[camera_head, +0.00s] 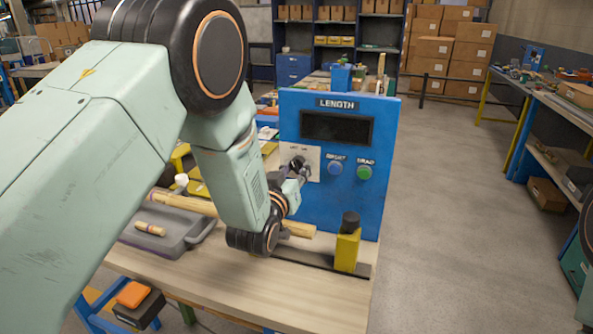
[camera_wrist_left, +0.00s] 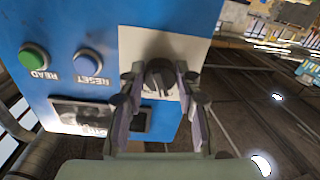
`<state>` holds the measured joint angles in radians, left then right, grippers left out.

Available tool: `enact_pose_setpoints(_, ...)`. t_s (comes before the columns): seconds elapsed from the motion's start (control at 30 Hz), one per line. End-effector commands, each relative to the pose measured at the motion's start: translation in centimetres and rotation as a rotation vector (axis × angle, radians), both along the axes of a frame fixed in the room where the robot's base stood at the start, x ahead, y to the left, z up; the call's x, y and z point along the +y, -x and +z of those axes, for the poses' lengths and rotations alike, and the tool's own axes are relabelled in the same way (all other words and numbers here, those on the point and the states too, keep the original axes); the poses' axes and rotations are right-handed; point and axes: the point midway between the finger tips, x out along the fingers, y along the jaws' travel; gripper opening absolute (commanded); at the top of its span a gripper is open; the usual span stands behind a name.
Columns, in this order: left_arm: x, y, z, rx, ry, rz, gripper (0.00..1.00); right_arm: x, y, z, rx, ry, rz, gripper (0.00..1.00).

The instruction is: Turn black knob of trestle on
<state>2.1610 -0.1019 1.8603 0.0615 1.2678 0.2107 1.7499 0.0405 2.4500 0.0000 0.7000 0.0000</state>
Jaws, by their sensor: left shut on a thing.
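The blue panel box (camera_head: 385,120), labelled LENGTH, stands on the wooden bench. A black knob (camera_wrist_left: 158,76) sits on its pale plate (camera_head: 313,158). My left gripper (camera_head: 299,168) reaches the plate from the left and covers most of the knob in the head view. In the left wrist view the fingers of my left gripper (camera_wrist_left: 158,84) stand on both sides of the knob and are shut on it. The plate's markings are mostly hidden, so I cannot read the knob's setting. My right gripper is not in view.
A blue RESET button (camera_head: 335,168) and a green READ button (camera_head: 364,172) sit right of the knob. A yellow block with a black top (camera_head: 346,252) stands before the box. A grey tray (camera_head: 150,238) lies left. The floor at right is open.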

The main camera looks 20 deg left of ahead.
Motion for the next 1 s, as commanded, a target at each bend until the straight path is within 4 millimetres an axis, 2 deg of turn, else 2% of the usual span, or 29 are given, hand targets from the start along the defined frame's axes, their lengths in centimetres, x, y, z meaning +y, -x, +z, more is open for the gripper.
enact_pose_setpoints(0.37, -0.2, 0.0, 0.1, -0.007, -0.099, -0.007, 0.01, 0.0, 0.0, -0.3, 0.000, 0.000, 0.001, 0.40)
enact_pose_setpoints(1.0, 0.0, -0.1, 0.2, -0.023, -0.609, -0.007, 0.01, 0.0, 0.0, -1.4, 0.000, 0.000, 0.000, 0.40)
